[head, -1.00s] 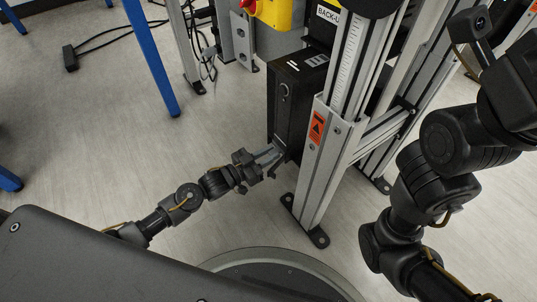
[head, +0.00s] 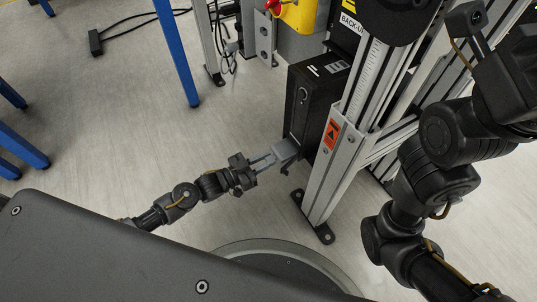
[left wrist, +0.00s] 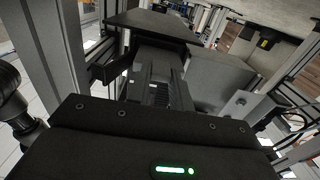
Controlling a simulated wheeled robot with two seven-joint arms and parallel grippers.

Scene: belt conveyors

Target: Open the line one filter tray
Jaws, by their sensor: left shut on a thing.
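The line one filter tray (head: 286,149) is a small grey drawer that sticks partly out of the low front of a black cabinet (head: 312,105). My left gripper (head: 269,160) is shut on the tray's near end, with its arm coming in from the lower left. In the left wrist view, the dark grey tray (left wrist: 157,68) runs toward the cabinet (left wrist: 150,25). The gripper's black body fills the bottom of that view, and the exact finger contact is hard to make out. My right arm stands at the right of the head view; its gripper does not show.
An aluminium post (head: 335,165) with an orange warning label (head: 331,134) stands just right of the cabinet, its foot bolted to the floor. A yellow box with a red button (head: 292,12) is above. Blue legs (head: 178,55) stand left.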

